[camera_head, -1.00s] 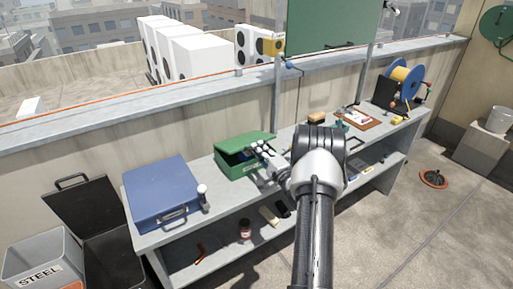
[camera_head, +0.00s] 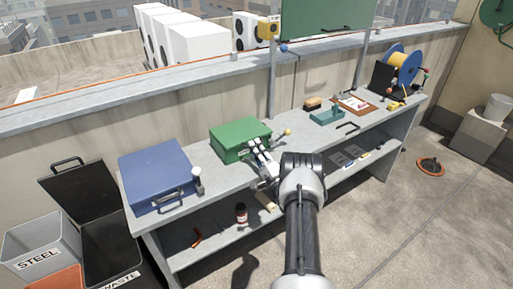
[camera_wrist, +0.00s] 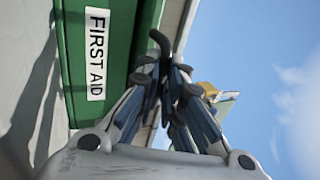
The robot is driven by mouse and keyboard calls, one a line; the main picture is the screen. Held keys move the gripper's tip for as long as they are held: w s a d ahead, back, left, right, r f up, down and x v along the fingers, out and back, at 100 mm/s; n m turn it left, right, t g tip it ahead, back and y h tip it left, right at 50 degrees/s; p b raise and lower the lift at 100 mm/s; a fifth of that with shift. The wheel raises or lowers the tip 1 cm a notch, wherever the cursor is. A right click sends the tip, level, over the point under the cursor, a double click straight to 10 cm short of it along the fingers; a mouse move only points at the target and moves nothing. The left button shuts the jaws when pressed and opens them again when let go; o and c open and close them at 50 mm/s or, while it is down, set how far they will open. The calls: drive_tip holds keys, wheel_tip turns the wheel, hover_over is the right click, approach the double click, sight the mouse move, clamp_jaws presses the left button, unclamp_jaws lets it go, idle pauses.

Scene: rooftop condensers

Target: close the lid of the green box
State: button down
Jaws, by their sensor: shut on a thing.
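The green box (camera_head: 238,141) stands on the grey bench, and its lid looks down on the body, with no dark gap showing in the head view. In the wrist view its green front (camera_wrist: 118,45) carries a white FIRST AID label (camera_wrist: 96,53). My gripper (camera_head: 254,147) is at the front right of the box. In the wrist view my gripper (camera_wrist: 163,62) has its fingers closed around a black curved handle (camera_wrist: 159,42) at the box's front edge. The fingers hide most of this handle and part of the front.

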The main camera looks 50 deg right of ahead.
drive_tip(key=shift+w+a, duration=0.1)
drive_tip(key=shift+w, duration=0.15)
drive_tip(key=c, duration=1.9)
unclamp_jaws()
drive_tip(key=shift+w+f, duration=0.2)
drive_tip(key=shift+w, duration=0.1)
drive_tip(key=shift+c, duration=0.2)
drive_tip(key=shift+o, duration=1.2)
drive_tip(key=shift+s, duration=0.25)
drive_tip(key=shift+s, duration=0.1)
drive_tip(key=v, duration=1.2)
